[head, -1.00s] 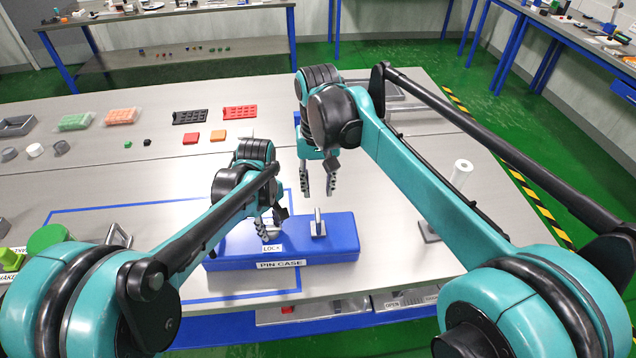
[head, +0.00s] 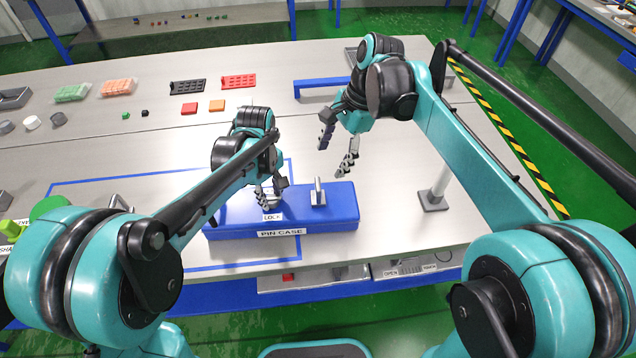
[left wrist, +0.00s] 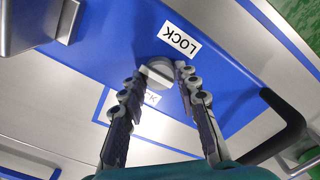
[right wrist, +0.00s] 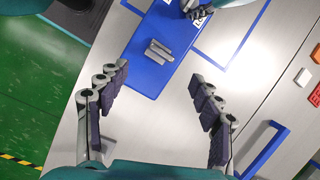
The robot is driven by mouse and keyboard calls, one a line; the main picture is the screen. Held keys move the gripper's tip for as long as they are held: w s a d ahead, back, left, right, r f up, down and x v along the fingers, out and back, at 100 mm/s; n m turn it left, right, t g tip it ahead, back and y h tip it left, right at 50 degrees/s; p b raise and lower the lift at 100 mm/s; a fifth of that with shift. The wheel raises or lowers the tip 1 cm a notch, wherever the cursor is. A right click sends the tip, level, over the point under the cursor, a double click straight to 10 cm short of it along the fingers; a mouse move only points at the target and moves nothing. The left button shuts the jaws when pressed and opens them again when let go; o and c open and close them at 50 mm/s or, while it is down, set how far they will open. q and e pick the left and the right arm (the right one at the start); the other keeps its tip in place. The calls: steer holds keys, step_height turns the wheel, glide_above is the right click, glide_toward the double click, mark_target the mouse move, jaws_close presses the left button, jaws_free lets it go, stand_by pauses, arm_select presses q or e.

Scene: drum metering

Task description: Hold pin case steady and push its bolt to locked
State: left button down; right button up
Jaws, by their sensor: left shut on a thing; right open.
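The blue pin case (head: 340,212) lies flat on the near part of the table, with a PIN CASE label on its front. A silver upright piece (head: 318,192), which looks like the bolt handle, stands on its top; it also shows in the right wrist view (right wrist: 158,52). A LOCK label (left wrist: 180,41) is on the case left of it in the head view. My left gripper (head: 268,198) is shut on a round grey knob (left wrist: 157,72) beside that label. My right gripper (head: 337,157) is open and empty, above and behind the case's right end.
A white post on a grey base (head: 433,200) stands right of the case. A blue bar-shaped stand (head: 322,84) is behind my right gripper. The table between case and post is clear.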

mark_target(319, 183)
steer(key=a+f+m, duration=0.1)
steer(key=f, duration=0.2)
steer(key=a+f+m, duration=0.1)
steer(key=f+m, duration=0.1)
steer(key=f, duration=0.2)
steer(key=a+f+m+y, duration=0.1)
steer(key=f, duration=0.3)
steer(key=shift+a+m, duration=0.25)
steer(key=shift+m, duration=0.05)
